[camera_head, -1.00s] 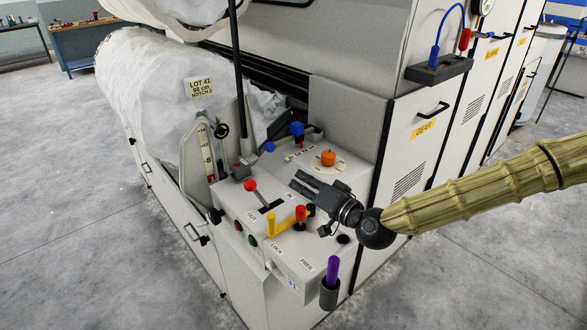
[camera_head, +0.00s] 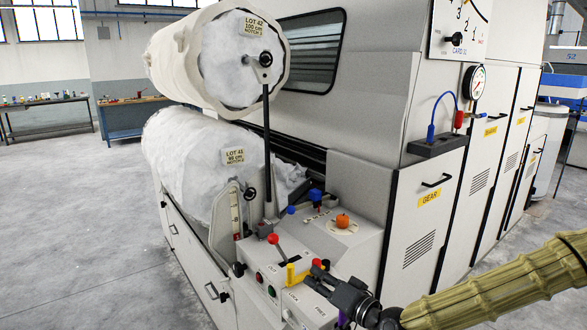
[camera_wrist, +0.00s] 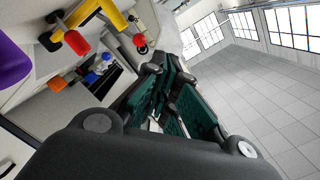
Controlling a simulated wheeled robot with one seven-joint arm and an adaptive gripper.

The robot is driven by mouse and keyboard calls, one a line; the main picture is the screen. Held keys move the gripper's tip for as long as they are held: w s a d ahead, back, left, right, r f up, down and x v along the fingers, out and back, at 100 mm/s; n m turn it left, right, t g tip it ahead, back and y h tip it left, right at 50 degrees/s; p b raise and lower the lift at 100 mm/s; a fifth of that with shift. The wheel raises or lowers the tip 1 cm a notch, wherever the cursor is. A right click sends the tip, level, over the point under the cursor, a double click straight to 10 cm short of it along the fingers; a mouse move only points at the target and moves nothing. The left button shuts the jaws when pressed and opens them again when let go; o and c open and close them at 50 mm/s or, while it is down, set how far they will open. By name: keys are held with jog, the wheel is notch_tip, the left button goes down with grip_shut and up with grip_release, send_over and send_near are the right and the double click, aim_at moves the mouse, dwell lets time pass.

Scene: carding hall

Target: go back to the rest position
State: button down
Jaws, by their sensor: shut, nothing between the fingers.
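My gripper (camera_head: 318,268) is at the lower middle of the head view, in front of the sloped control console (camera_head: 345,245) and close to its yellow-handled lever (camera_head: 295,277). Its fingers point up and to the left. In the wrist view the green-padded fingers (camera_wrist: 165,90) are together with nothing held between them. The yellow lever (camera_wrist: 85,22) shows at the upper left there, apart from the fingers. The gripper and wrist hide part of the console's front right.
The console carries a red-knobbed lever (camera_head: 275,246), an orange knob (camera_head: 342,220) and a blue knob (camera_head: 315,196). A purple handle (camera_wrist: 12,62) shows at the wrist view's left edge. Open floor (camera_head: 90,240) lies left.

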jog(key=s+f+g+h, duration=0.1)
jog(key=s+f+g, duration=0.1)
jog(key=s+f, duration=0.55)
jog(key=s+f+g+h, duration=0.2)
jog(key=s+f+g, duration=0.15)
jog(key=f, duration=0.75)
jog(key=s+f+g+h, duration=0.1)
jog(key=s+f+g, duration=0.1)
jog(key=s+f, duration=0.55)
jog(key=s+d+f+g+h, duration=0.2)
jog(key=s+d+f+h, duration=0.1)
jog(key=s+d+f, duration=0.4)
jog(key=s+d+f+n+g+h, duration=0.1)
jog(key=s+d+f+g+h, duration=0.2)
jog(key=s+d+f, duration=0.4)
jog(key=s+d+h, duration=0.1)
jog(key=s+d, duration=0.2)
jog(key=s, duration=0.3)
jog(key=shift+s+f+n+g, duration=0.15)
jog(key=shift+f+n+g, duration=0.05)
jog(key=shift+n+g, duration=0.15)
